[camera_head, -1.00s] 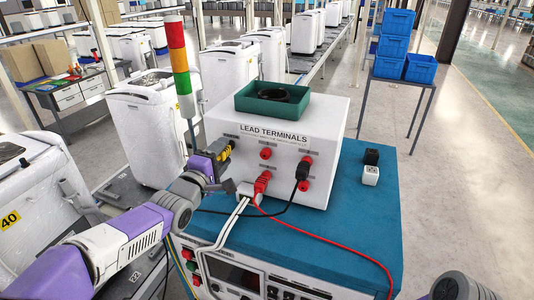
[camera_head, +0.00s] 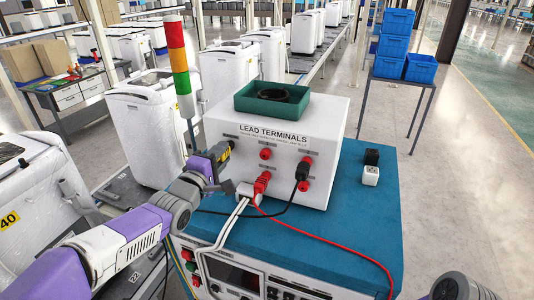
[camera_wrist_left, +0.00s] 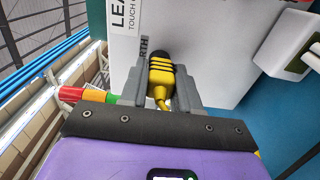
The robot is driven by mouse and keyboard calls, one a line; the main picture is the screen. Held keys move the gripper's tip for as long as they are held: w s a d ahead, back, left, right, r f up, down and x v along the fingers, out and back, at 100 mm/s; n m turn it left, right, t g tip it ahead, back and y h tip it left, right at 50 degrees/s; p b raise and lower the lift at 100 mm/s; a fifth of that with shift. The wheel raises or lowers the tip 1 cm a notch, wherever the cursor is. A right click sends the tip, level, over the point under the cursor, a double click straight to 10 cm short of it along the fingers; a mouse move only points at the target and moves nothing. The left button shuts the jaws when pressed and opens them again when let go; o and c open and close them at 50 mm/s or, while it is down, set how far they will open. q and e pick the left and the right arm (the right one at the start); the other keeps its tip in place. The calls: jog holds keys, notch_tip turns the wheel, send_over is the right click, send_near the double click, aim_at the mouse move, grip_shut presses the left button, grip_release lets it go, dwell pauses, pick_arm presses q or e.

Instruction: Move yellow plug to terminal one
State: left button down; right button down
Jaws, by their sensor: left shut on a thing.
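The yellow plug (camera_wrist_left: 160,72) is held between the two grey fingers of my left gripper (camera_wrist_left: 160,84) in the left wrist view, with its tip at the white box's face beside a partly hidden "EARTH" label. Whether the tip is seated in a socket is hidden. In the head view my left gripper (camera_head: 221,152) is at the left part of the white lead terminals box (camera_head: 330,125) and hides most of the plug. The box carries several red terminals, including an empty-looking upper one (camera_head: 265,153). Their small labels are unreadable, so I cannot tell which is terminal one. My right gripper is out of view.
A red plug (camera_head: 262,181) and a black plug (camera_head: 302,171) sit in other terminals, their leads crossing the blue bench top (camera_head: 365,230). A green tray (camera_head: 243,102) is on the box. A signal tower (camera_head: 180,60) stands behind left. Small black and white blocks (camera_head: 370,177) stand right.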

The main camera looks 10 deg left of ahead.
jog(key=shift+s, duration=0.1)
pick_arm(q)
jog(key=shift+s+a, duration=0.2)
jog(key=shift+s, duration=1.3)
jog(key=shift+s+a, duration=0.2)
jog(key=shift+s, duration=1.25)
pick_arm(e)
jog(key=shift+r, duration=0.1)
